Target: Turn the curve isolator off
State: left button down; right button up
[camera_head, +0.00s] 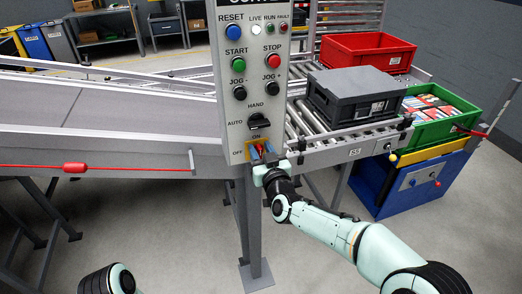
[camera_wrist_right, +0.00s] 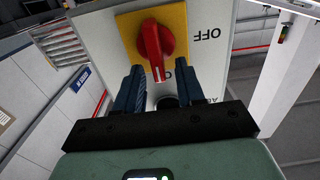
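The curve isolator is a red rotary handle (camera_wrist_right: 154,46) on a yellow plate (camera_wrist_right: 127,24), low on the grey control panel (camera_head: 238,92). In the right wrist view its narrow end points down toward the ON mark, and OFF is printed upside down to the right. My right gripper (camera_wrist_right: 159,72) is open, with one blue finger on each side of the handle's lower end and gaps on both sides. I cannot tell how deep the fingers reach. In the head view the right gripper (camera_head: 262,154) hides most of the handle. My left gripper is out of view.
Above the isolator are a black AUTO/HAND selector (camera_head: 258,121) and several push buttons. A grey crate (camera_head: 353,92), a red bin (camera_head: 367,50) and a green bin (camera_head: 432,113) are at the right. A red pull cord (camera_head: 75,167) runs along the conveyor at left.

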jog(key=shift+s, duration=0.1)
grip_shut()
jog(key=shift+a+n, duration=0.1)
jog(key=shift+n, duration=0.3)
jog(key=n, duration=0.2)
jog(key=shift+s+a+n, duration=0.1)
jog(key=shift+a+n, duration=0.25)
jog(key=shift+n, duration=0.05)
jog(key=n, duration=0.4)
jog(key=a+f+n, duration=0.1)
jog(key=n, duration=0.4)
jog(key=f+n, duration=0.1)
jog(key=n, duration=0.4)
jog(key=shift+s+a+f+p, duration=0.1)
jog(key=shift+s+a+p, duration=0.15)
jog(key=shift+a+p, duration=0.05)
jog(key=shift+n, duration=0.3)
